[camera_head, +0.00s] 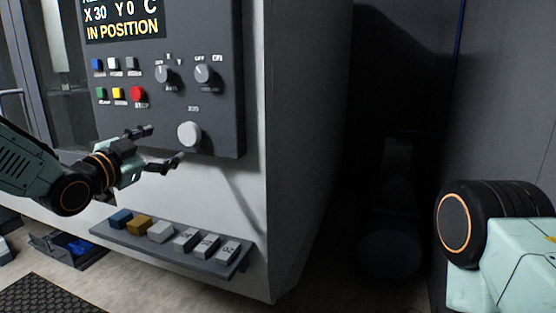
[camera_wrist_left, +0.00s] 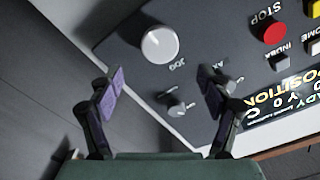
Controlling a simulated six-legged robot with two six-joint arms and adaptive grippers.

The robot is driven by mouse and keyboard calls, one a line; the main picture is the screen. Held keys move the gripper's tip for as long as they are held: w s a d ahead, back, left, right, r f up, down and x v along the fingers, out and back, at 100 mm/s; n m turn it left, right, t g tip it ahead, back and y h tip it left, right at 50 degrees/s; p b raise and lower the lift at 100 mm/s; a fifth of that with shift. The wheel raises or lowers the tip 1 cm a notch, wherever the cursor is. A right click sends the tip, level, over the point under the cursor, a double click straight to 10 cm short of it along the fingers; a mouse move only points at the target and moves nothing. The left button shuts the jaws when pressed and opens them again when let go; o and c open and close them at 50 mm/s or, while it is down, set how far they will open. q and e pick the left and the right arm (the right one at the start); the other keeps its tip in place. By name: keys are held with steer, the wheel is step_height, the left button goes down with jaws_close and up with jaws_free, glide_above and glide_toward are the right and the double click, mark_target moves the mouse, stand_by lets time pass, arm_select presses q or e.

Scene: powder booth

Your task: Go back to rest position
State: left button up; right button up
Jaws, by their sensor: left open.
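My left gripper (camera_head: 163,148) is open and empty in front of the lower part of the dark control panel (camera_head: 213,119). Its two fingers stand apart, just left of the large round jog knob (camera_head: 189,134). In the left wrist view the open fingers (camera_wrist_left: 158,100) show with the jog knob (camera_wrist_left: 160,45) beyond them and nothing between the pads. Of my right arm only a teal link with a black joint shows at the right edge; its gripper is out of sight.
The panel has a screen (camera_head: 122,20) reading "IN POSITION", colored buttons including a red stop (camera_head: 137,94), and rotary switches (camera_head: 204,74). Below is a grey shelf (camera_head: 232,271) with colored blocks and labelled pieces. A dark bin (camera_head: 91,258) sits on the floor at left. A dark gap lies right of the machine.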

mark_target(186, 134)
arm_select(q)
steer(key=x, duration=1)
steer(key=shift+n+p, duration=0.55)
steer(key=shift+n, duration=0.05)
steer(key=shift+n+p, duration=0.3)
steer(key=shift+n, duration=0.1)
steer(key=n+p, duration=0.2)
steer(key=n, duration=0.1)
steer(key=shift+s+a+r, duration=0.15)
steer(key=shift+s+r, duration=0.05)
steer(key=shift+s, duration=0.1)
steer(key=n, duration=0.1)
steer(key=n+p, duration=0.1)
steer(key=n, duration=0.1)
steer(key=shift+w+f, duration=0.2)
steer(key=shift+w, duration=0.1)
steer(key=shift+n+p, duration=0.65)
steer(key=shift+n, duration=0.25)
steer(key=shift+s+a, duration=0.2)
steer(key=shift+s, duration=0.2)
steer(key=shift+b+v, duration=0.45)
steer(key=shift+v, duration=1.85)
